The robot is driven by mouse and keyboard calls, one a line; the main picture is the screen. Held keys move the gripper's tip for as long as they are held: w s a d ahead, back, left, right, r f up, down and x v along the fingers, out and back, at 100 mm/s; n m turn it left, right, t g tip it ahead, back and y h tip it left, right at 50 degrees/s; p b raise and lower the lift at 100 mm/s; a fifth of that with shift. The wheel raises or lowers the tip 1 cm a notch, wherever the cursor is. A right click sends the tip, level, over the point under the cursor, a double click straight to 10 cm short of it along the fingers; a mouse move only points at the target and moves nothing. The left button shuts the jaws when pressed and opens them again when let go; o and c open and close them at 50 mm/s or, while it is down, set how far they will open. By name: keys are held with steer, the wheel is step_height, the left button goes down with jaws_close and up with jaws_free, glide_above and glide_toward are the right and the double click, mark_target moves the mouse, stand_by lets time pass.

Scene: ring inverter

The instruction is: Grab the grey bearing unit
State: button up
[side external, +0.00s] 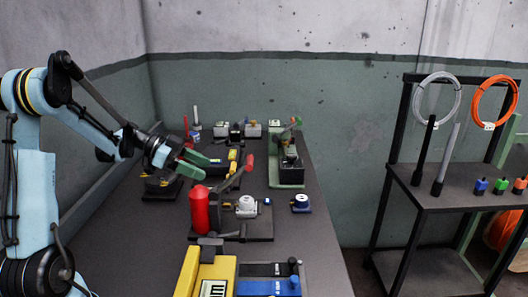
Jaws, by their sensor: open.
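A light grey round unit, which looks like the grey bearing unit (247,206), sits on a dark fixture plate (262,225) in the middle of the bench. A red cylinder stands to its left and a small blue piece is at its right. My gripper (203,167), with green fingers, is open and appears empty. It hangs above the bench, up and to the left of the grey unit in the picture, clear of it.
The red cylinder (200,209) and a red-tipped lever (249,163) stand close to the grey unit. A blue unit with a white top (301,203) lies to the right. A yellow machine (208,272) is in front, and a green press (287,165) stands behind.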

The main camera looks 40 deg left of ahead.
mark_target(248, 199)
step_height(248, 199, down, 4)
steer(key=shift+r, duration=0.1)
steer(key=shift+w+d+f, duration=0.2)
steer(key=shift+d, duration=0.05)
steer(key=x, duration=1.1)
steer(key=shift+w+d, duration=0.2)
steer(key=shift+c, duration=0.4)
steer(key=c, duration=0.9)
jaws_close()
steer(key=shift+r, duration=0.15)
